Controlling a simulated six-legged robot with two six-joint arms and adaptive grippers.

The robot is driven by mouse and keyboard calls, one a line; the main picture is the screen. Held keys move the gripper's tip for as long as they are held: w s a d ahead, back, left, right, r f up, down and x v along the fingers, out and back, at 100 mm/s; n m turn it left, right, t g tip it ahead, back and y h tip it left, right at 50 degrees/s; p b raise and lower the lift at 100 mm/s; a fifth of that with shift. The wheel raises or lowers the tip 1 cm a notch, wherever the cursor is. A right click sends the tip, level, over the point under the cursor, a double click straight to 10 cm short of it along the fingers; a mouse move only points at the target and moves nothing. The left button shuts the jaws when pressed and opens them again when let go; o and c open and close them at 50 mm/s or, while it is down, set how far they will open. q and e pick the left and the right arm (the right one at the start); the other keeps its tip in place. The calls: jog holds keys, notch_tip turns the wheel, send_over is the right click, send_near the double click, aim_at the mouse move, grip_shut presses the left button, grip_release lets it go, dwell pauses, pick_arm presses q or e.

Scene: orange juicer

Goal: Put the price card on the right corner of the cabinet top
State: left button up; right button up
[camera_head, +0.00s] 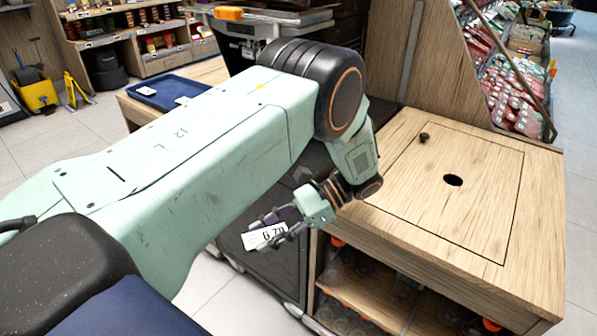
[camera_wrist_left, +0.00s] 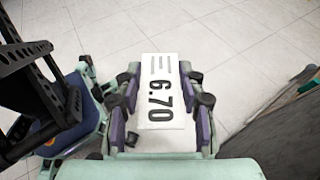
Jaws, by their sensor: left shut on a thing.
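The price card (camera_head: 264,237) is a white card with dark digits, held in my left gripper (camera_head: 278,222) in the head view. In the left wrist view the card (camera_wrist_left: 162,90) reads 6.70 and sits between the two fingers of the left gripper (camera_wrist_left: 160,105). The gripper is shut on it, in front of and to the left of the wooden cabinet. The cabinet top (camera_head: 480,190) is light wood with a square panel line, a dark round hole and a small dark knob. My right gripper is not in view.
Below the cabinet top is an open shelf (camera_head: 400,310) with dark round items. A blue tray (camera_head: 180,92) with white cards lies on a wooden counter at the left. Shelves of packaged goods (camera_head: 510,90) stand behind the cabinet. The cabinet top is mostly bare.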

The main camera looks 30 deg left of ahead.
pick_arm(q)
jog(key=w+a+r+m+t+y+b, duration=0.1)
jog(key=w+a+r+m+t+y, duration=0.2)
jog(key=w+r+m+t, duration=0.55)
jog(key=w+a+r+m+t+y+b, duration=0.1)
jog(key=w+a+r+m+t+y, duration=0.25)
jog(key=w, duration=0.75)
jog(key=b, duration=0.2)
send_over(298, 161)
jog(key=s+d, duration=0.2)
jog(key=f, duration=0.2)
jog(key=f+h, duration=0.1)
jog(key=f, duration=0.1)
jog(key=shift+s+a, duration=0.15)
jog(key=shift+s, duration=0.05)
notch_tip(298, 161, down, 4)
jog(key=shift+s+r+b, duration=0.15)
jog(key=shift+r+b, duration=0.05)
jog(key=shift+b, duration=0.55)
jog(key=shift+f, duration=0.35)
jog(key=o, duration=1)
jog(key=shift+o, duration=0.2)
